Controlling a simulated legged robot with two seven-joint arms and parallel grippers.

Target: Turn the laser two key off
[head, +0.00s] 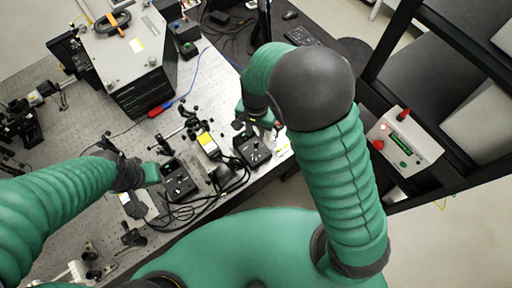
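Two small black control boxes stand on the optical bench, one near the front edge (252,150) and one further left (180,182). I cannot tell from their faces which belongs to laser two, and no key can be made out clearly. My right gripper (268,128) is just above the right-hand black box, partly hidden by my own arm; its fingers are too small to tell open from shut. My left gripper (150,174) is beside the left-hand box, its fingers also unclear.
A small laser head with a yellow label (208,143) lies between the boxes, with black cables looping in front. A large grey instrument (135,60) stands at the back left. A white control box (405,142) with red knobs sits on a black rack at right.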

